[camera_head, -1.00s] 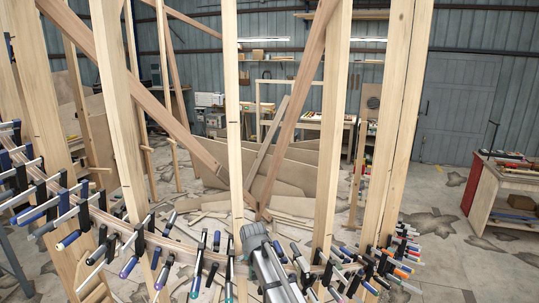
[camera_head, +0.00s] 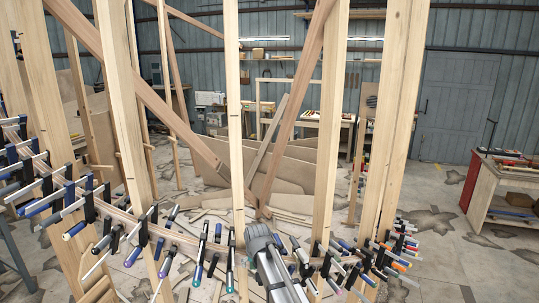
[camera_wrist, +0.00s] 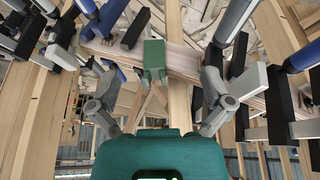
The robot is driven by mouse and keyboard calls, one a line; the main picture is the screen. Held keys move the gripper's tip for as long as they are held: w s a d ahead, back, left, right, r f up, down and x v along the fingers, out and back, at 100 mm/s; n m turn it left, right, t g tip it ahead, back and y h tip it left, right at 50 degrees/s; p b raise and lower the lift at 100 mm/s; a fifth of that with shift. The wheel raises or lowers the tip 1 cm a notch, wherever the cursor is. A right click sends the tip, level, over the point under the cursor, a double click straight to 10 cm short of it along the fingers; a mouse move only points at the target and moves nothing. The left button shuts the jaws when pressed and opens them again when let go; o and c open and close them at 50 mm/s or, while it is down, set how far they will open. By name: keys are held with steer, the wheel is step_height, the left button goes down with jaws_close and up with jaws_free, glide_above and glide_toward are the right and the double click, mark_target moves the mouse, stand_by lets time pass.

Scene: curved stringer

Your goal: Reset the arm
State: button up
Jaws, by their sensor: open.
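My gripper (camera_wrist: 155,100) is open in the wrist view, with one grey finger at the left and one at the right. The fingers stand apart and I see neither one gripping anything. A green block (camera_wrist: 153,60) shows between and beyond them, in front of the wooden stringer (camera_wrist: 180,62). A teal body (camera_wrist: 140,157) fills the bottom middle of that view; I cannot tell whether it touches a finger. In the head view my grey arm (camera_head: 272,265) is at the bottom centre, and my gripper is not clearly visible there.
Many bar clamps (camera_head: 200,255) line the curved stringer (camera_head: 180,240) on both sides of my arm. Upright wooden posts (camera_head: 236,130) stand close by. A red-sided workbench (camera_head: 492,185) stands right, with open floor (camera_head: 440,215) before it.

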steer(key=s+d+f+m+g+b, duration=0.2)
steer(key=s+d+f+g+b, duration=0.2)
steer(key=s+d+f+b, duration=1.8)
step_height(320, 180, down, 3)
steer(key=s+b, duration=0.1)
steer(key=s, duration=0.1)
steer(key=shift+s+r+h, duration=0.15)
steer(key=shift+s+h, duration=0.25)
